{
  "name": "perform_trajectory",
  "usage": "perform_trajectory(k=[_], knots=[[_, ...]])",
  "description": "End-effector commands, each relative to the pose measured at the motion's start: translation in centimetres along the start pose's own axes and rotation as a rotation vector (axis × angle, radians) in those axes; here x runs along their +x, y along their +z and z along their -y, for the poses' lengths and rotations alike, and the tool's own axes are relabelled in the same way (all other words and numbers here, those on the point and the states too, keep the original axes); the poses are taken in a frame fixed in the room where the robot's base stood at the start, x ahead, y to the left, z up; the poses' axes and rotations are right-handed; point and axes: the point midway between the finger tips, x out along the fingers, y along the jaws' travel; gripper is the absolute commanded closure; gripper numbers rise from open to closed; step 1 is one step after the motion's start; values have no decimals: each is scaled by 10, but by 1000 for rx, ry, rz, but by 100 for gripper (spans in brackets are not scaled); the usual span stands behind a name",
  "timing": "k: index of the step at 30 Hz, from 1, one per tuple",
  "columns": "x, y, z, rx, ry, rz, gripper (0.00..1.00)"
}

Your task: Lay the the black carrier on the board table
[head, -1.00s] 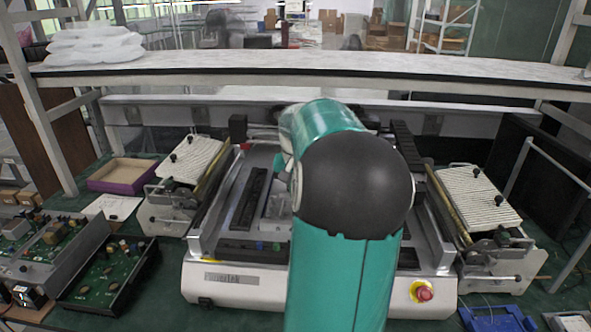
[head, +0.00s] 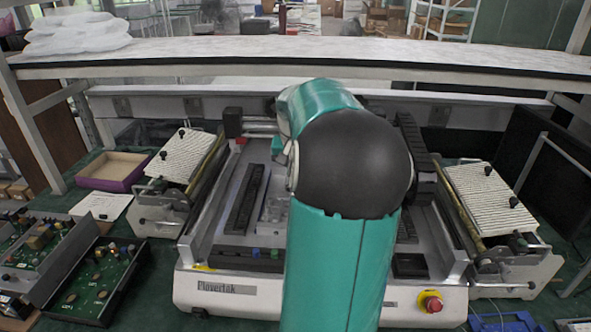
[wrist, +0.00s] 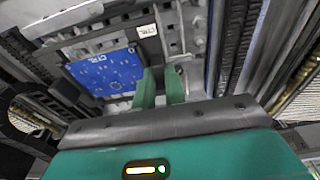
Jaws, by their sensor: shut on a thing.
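In the wrist view, the black carrier (wrist: 125,42) is a dark plate with a blue circuit board (wrist: 105,72) on it. The green fingers of my gripper (wrist: 162,85) are shut at its near edge, to the right of the blue board. The board table appears to be the metal bed (head: 222,195) inside the white machine in the head view. My teal arm covers much of its middle. My gripper and the carrier are hidden behind the arm in the head view. I cannot tell whether the carrier touches the table.
The white machine has side units on the left (head: 185,165) and right (head: 490,205), and a red stop button (head: 431,303) in front. A long black rail (head: 247,198) stands on the bed. A shelf (head: 200,55) crosses behind. Circuit boards (head: 105,280) lie at left.

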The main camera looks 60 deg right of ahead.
Motion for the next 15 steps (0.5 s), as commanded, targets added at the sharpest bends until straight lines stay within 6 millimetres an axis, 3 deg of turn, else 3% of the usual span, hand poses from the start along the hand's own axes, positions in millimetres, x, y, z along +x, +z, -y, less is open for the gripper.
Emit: perform_trajectory(k=[15], knots=[[35, 9, -2, 3, 0, 3, 100]])
